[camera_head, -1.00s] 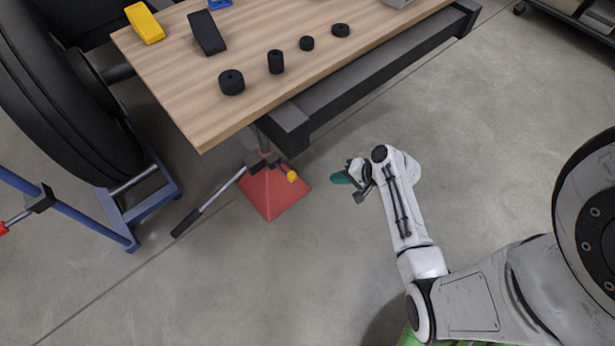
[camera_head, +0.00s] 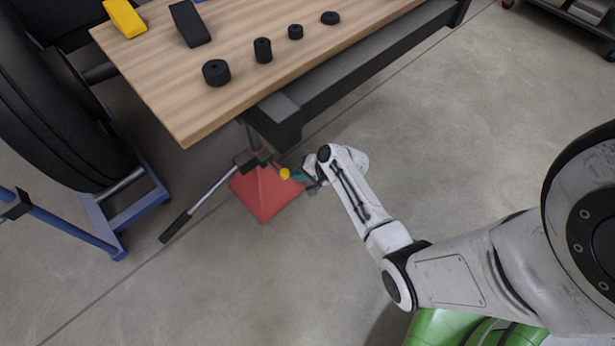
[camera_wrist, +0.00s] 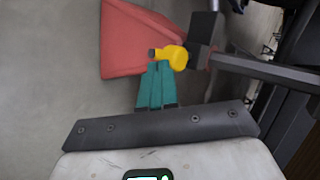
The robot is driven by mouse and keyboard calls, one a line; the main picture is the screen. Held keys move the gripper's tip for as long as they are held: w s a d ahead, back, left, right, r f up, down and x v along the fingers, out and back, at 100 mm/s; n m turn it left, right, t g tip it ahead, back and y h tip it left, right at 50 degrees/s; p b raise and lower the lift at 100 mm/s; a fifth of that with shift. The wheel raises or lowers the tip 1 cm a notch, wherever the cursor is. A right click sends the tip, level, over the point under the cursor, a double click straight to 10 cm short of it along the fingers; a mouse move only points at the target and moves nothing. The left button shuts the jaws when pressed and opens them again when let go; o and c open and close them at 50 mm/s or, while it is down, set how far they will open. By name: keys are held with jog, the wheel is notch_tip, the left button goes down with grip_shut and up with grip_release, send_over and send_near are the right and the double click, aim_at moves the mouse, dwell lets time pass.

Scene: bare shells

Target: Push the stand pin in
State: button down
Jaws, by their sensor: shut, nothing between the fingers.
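The stand has a red pyramid base (camera_head: 262,198) on the floor, a dark collar with a lever handle (camera_head: 205,203), and a yellow pin knob (camera_head: 285,174) on its right side. The yellow knob also shows in the wrist view (camera_wrist: 175,57), with a small dark tip on its left. My gripper (camera_head: 299,175) is shut and empty, its teal fingers pointing at the knob. In the wrist view the teal fingertips (camera_wrist: 158,66) lie at the knob's lower left edge. They look very close to it; I cannot tell if they touch. Part of the stand's post is hidden under the table.
A wooden table (camera_head: 330,55) overhangs the stand, its dark frame (camera_head: 320,110) close above my wrist. Black cylinders (camera_head: 217,72) stand on it. A blue frame (camera_head: 150,208) with a big black wheel is at left.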

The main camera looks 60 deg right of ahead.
jog(key=shift+w, duration=0.1)
jog(key=w, duration=0.2)
jog(key=w+d+b, duration=0.1)
jog(key=w, duration=0.2)
jog(key=shift+d+r, duration=0.1)
jog(key=shift+d, duration=0.1)
dwell(0.4)
